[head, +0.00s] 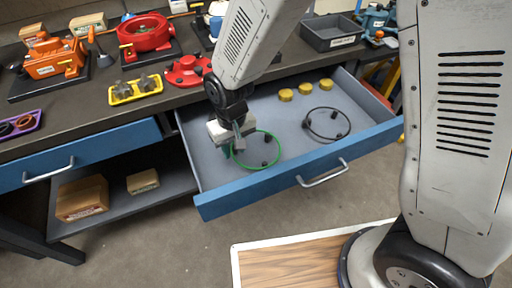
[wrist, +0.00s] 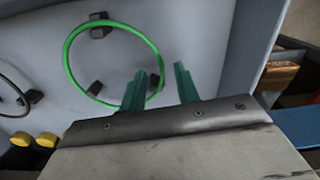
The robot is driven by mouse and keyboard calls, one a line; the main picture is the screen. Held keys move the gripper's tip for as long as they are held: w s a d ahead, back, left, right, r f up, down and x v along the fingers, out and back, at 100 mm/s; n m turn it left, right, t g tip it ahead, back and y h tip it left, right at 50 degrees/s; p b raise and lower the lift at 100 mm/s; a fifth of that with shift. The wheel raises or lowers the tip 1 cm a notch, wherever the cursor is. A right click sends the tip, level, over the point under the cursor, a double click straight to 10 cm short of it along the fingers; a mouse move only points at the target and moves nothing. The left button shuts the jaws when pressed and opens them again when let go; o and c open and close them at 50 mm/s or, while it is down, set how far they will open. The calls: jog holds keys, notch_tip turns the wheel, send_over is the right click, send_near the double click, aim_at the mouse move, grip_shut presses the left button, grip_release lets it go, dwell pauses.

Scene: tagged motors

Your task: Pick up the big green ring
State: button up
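The big green ring (head: 279,150) lies in the open blue drawer, around small black pegs on its floor. In the wrist view the green ring (wrist: 67,55) shows almost whole, with black pegs at its edge. My gripper (head: 238,148) is down in the drawer at the ring's left side. In the wrist view my gripper's two green fingers (wrist: 158,72) stand apart with nothing held. The ring's right edge passes between them in that picture. I cannot tell whether the fingertips are level with the ring.
A thinner dark ring (head: 306,123) on pegs and yellow discs (head: 305,88) share the drawer (head: 237,203). The drawer's front and side walls stand near my gripper. The bench above holds an orange motor (head: 52,60), a red motor (head: 145,33) and a grey bin (head: 331,32).

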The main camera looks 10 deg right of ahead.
notch_tip(320, 180, down, 2)
jog(key=shift+f, duration=0.25)
grip_shut()
notch_tip(320, 180, up, 10)
dwell(0.6)
dwell(0.3)
